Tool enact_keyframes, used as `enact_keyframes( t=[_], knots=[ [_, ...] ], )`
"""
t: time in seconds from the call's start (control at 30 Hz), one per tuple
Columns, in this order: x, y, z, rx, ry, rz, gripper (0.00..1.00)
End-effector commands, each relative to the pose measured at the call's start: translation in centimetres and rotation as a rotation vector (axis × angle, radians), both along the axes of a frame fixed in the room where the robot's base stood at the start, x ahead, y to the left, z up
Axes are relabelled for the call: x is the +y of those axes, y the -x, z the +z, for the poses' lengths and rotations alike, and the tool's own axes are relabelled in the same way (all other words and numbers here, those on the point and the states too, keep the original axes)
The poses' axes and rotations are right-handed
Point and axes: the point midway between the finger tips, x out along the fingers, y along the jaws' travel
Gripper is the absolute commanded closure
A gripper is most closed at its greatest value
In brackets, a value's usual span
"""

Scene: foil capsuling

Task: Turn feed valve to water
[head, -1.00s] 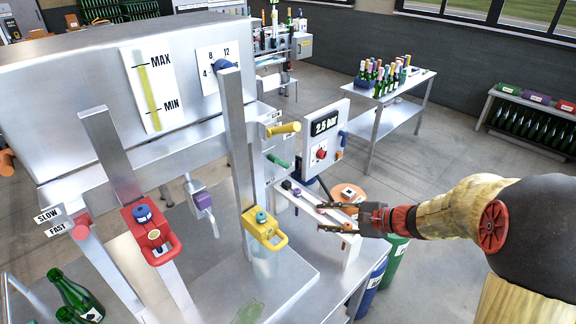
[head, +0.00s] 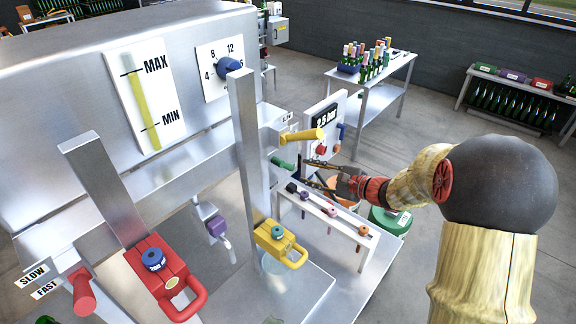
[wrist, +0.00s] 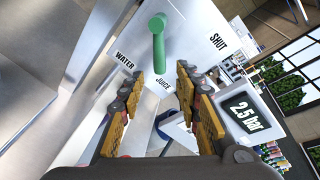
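The feed valve has a green lever (wrist: 158,45) on a white plate marked WATER, JUICE and SHUT in the wrist view. The lever hangs from its pivot and points toward the JUICE label (wrist: 163,85). The WATER label (wrist: 125,61) is to its left and the SHUT label (wrist: 218,41) to its right. In the head view the green lever (head: 283,163) sits below a yellow handle. My gripper (wrist: 158,75) is open, its two fingers apart on either side of the lever's lower end. In the head view my gripper (head: 318,178) is right of the lever; contact cannot be told.
The yellow handle (head: 302,136) is just above. A pressure panel (head: 325,128) reading 2.5 bar stands close on the right. A small rack (head: 330,212) with coloured knobs is below. Red (head: 165,275) and yellow (head: 279,243) clamps stand in front.

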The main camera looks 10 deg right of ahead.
Motion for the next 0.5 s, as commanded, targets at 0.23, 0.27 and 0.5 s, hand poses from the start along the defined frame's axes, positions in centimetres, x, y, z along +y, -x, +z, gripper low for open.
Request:
enact_keyframes(
  t=[0.23, 0.27, 0.5],
  knots=[
    [2.2, -2.9, -1.2, 0.001, 0.001, 0.004, 0.67],
    [2.5, -3.2, -1.3, 0.001, 0.000, 0.004, 0.67],
    [3.8, -5.2, -1.9, 0.000, 0.000, 0.002, 0.67]
  ],
)
